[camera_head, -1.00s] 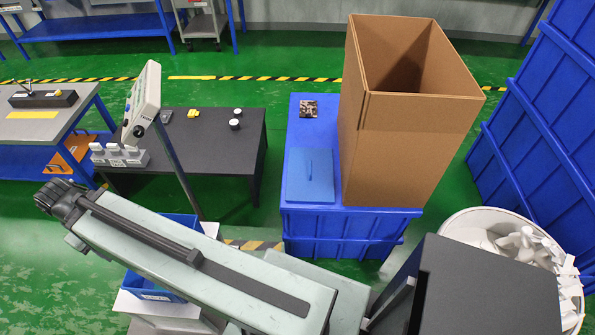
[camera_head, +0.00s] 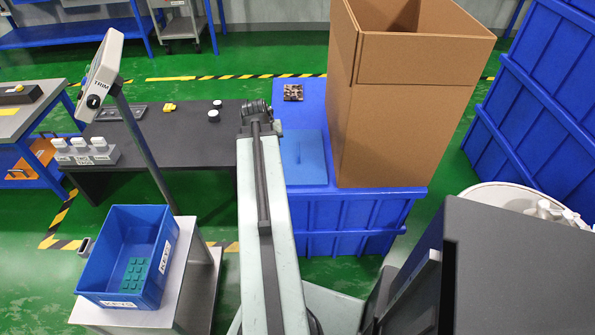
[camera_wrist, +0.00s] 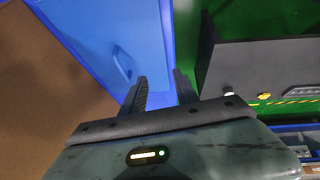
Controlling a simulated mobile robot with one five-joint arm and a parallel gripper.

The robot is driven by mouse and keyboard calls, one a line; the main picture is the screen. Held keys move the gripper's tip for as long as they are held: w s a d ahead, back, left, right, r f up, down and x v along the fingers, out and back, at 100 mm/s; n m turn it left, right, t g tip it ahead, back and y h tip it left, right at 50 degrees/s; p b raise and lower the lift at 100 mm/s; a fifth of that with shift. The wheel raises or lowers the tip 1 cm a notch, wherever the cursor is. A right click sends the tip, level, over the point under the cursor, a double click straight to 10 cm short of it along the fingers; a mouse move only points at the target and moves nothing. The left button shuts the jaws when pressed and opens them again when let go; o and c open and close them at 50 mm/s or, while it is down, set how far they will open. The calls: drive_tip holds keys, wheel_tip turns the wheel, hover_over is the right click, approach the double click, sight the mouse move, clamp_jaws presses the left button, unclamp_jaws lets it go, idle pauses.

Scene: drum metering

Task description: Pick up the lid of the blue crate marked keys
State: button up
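The blue lid (camera_head: 305,172), a flat panel with a raised handle, lies on top of a large blue crate (camera_head: 345,212). It also shows in the wrist view (camera_wrist: 105,28), with its handle (camera_wrist: 122,62) up and left of my fingers. The open blue crate marked keys (camera_head: 95,282) stands apart at the lower left, with teal pieces (camera_head: 136,273) inside. My gripper (camera_head: 257,106) is just left of the lid in the head view. In the wrist view my gripper (camera_wrist: 163,78) has its two fingers apart with nothing between them.
A tall open cardboard box (camera_head: 395,125) stands right beside the lid. A small patterned item (camera_head: 293,92) lies behind it. A dark low table (camera_head: 185,140) is to the left. A display on a pole (camera_head: 103,72) stands near the keys crate. Blue crates (camera_head: 530,120) are stacked at right.

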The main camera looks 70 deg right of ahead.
drive_tip(key=m, duration=0.1)
approach(298, 148)
drive_tip(key=f, duration=0.2)
drive_tip(key=shift+g+h, duration=0.4)
drive_tip(key=b+x, duration=0.7)
drive_tip(key=shift+w+d+f+b, duration=0.25)
drive_tip(key=shift+w+d+b, duration=0.05)
drive_tip(key=shift+b, duration=0.05)
drive_tip(key=shift+r, duration=0.2)
clamp_jaws()
